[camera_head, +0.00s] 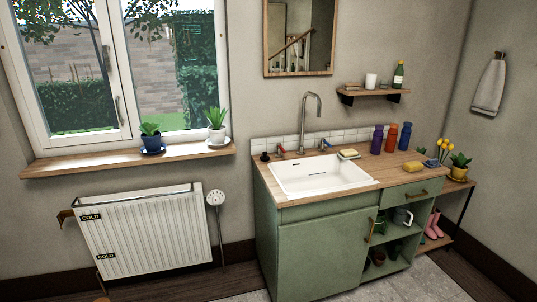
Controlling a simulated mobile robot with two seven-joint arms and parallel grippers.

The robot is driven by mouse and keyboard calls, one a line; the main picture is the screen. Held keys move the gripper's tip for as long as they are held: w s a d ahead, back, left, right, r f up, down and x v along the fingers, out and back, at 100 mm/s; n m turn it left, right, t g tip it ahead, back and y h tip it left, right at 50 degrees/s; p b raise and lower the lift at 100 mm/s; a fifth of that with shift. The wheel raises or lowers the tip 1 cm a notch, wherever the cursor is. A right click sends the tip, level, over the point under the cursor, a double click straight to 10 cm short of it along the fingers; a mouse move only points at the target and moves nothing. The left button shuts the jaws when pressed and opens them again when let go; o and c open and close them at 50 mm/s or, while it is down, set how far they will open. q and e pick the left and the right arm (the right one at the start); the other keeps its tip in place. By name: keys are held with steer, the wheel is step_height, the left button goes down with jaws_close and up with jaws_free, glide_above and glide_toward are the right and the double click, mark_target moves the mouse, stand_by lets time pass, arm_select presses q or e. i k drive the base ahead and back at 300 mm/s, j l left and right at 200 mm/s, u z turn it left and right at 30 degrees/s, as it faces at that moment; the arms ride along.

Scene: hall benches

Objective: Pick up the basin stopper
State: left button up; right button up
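A small dark object (265,156), which looks like the basin stopper, sits on the wooden counter at the back left corner of the white basin (318,178). It is too small to make out in detail. The basin is set into the counter and looks empty. A tall curved metal tap (314,107) rises behind it, with a red-marked handle (279,149) on the left and a blue-marked handle (324,144) on the right. Neither of my grippers is in view.
A green cabinet (316,248) supports the counter. A white radiator (146,236) stands left, below the windowsill (128,158).

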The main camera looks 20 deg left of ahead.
mark_target(264, 158)
steer(key=i+j+z, duration=0.1)
steer(key=i+j, duration=0.5)
steer(key=i+j+z, duration=0.15)
steer(key=i+j, duration=0.15)
steer(key=i+j+z, duration=0.1)
steer(key=i+j, duration=0.15)
steer(key=j, duration=0.25)
steer(key=i+j+z, duration=0.1)
steer(key=i+j, duration=0.15)
steer(key=j, duration=0.15)
steer(key=i+j, duration=0.25)
steer(key=j, duration=0.15)
steer(key=z, duration=0.05)
